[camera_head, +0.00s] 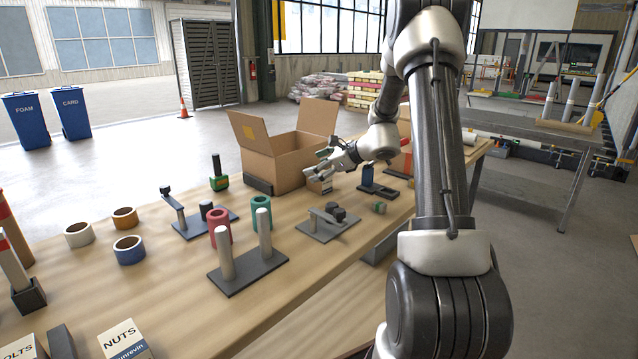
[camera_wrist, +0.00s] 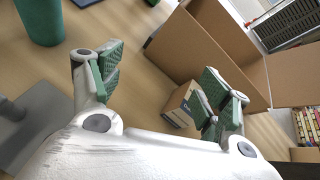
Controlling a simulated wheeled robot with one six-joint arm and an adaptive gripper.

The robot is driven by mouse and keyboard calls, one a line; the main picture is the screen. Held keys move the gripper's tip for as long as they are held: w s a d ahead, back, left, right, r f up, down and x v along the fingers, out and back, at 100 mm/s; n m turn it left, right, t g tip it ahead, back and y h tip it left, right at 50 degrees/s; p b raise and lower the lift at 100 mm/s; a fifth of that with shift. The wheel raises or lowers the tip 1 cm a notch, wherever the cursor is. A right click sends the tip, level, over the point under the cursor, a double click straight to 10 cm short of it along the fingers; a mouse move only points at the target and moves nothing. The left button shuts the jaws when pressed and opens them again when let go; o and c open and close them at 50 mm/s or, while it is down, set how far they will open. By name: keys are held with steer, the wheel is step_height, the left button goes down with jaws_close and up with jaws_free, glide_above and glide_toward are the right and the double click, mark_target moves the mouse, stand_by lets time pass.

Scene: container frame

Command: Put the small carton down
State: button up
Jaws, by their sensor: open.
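The small carton (camera_head: 320,184) is a brown box on the wooden table, just in front of the large open cardboard box. In the wrist view the small carton (camera_wrist: 180,104) shows beside the right finger, which hides part of it. My gripper (camera_head: 322,165) is over the table by the large box, right above the small carton in the head view. In the wrist view my gripper (camera_wrist: 158,78) has its green-padded fingers spread wide, with bare tabletop between them. I cannot tell whether the right finger touches the carton.
The large open box (camera_head: 272,160) stands behind the carton with its flaps up. A dark stand with a blue block (camera_head: 368,175) is to the right. A grey fixture (camera_head: 328,224) and a green ring (camera_head: 261,207) stand in front. Some wood (camera_head: 165,285) is bare at the front.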

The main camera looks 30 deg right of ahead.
steer(key=w+d+f+m, duration=0.2)
steer(key=d, duration=0.1)
steer(key=w+d+f+m+t+h, duration=0.1)
steer(key=d+f+m, duration=0.1)
steer(key=f, duration=0.1)
steer(key=w+d+f+m+t+h, duration=0.1)
steer(key=w+d+f+m, duration=0.1)
steer(key=d, duration=0.1)
steer(key=shift+w+d+f, duration=0.15)
steer(key=shift+w+d, duration=0.2)
steer(key=x, duration=0.7)
steer(key=shift+w, duration=0.3)
steer(key=shift+c, duration=0.4)
steer(key=c, duration=1.4)
